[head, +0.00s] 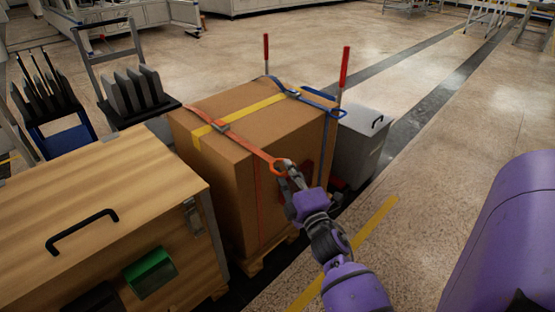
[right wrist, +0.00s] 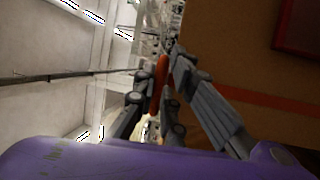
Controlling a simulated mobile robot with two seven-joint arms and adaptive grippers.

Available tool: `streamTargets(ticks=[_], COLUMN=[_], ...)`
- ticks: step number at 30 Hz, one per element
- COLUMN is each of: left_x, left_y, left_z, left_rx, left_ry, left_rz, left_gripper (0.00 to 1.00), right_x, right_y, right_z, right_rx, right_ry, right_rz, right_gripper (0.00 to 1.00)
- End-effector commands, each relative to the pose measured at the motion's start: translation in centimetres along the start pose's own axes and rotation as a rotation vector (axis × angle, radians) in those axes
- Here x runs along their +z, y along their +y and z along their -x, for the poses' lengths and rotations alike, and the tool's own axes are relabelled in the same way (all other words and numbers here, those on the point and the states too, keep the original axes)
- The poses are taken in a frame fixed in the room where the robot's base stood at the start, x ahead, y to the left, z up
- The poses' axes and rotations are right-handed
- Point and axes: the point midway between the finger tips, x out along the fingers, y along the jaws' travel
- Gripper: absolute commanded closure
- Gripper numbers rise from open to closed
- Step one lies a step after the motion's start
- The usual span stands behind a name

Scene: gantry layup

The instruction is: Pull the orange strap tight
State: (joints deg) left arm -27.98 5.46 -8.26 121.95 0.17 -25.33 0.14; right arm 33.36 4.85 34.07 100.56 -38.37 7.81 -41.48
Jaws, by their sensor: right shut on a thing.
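The orange strap (head: 247,144) runs across the top of a large brown cardboard box (head: 220,172). A dark buckle (head: 222,127) sits on it, and its near end has an orange loop (head: 278,166) at the box's upper edge. A further orange band runs down the box's side. My right gripper (head: 284,170) is shut on the orange loop. In the right wrist view the orange piece (right wrist: 161,72) stands between the fingers, with the box wall close on the right. My left gripper is in neither view.
A blue strap (head: 325,104) lies over the box's far corner, and yellow tape (head: 243,114) crosses the top. Two red-handled posts (head: 345,67) stand behind. A grey lidded bin (head: 360,142) is at the right, a wooden crate (head: 120,190) at the left.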

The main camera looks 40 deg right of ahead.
Motion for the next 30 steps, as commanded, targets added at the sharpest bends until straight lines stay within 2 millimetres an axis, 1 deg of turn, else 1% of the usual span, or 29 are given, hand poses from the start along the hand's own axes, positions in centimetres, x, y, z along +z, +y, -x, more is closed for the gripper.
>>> streamTargets(ticks=[1,4,11,12,15,25,28,30], left_x=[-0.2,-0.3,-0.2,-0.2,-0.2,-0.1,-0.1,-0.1], left_y=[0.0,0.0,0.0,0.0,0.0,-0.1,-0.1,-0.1], left_z=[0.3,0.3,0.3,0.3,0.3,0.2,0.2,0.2], left_rx=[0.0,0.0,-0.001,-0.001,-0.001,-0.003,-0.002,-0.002], left_ry=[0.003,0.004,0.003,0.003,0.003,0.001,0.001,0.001], left_rz=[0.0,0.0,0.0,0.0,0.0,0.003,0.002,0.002], left_gripper=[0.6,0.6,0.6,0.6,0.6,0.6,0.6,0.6], right_x=[0.1,0.3,0.3,0.4,0.3,0.4,0.4,0.5], right_y=[0.9,0.9,0.9,0.9,0.9,0.5,0.5,0.4], right_z=[0.5,0.9,1.0,1.0,1.0,1.2,2.1,3.2], right_rx=[0.013,0.013,0.014,0.015,0.014,0.007,0.006,0.004], right_ry=[0.004,0.004,0.005,0.005,0.005,0.002,0.002,0.001], right_rz=[-0.003,-0.003,-0.002,-0.002,-0.001,0.0,0.0,-0.001], right_gripper=[1.0,1.0,1.0,0.88,0.75,0.75,0.75,0.75])
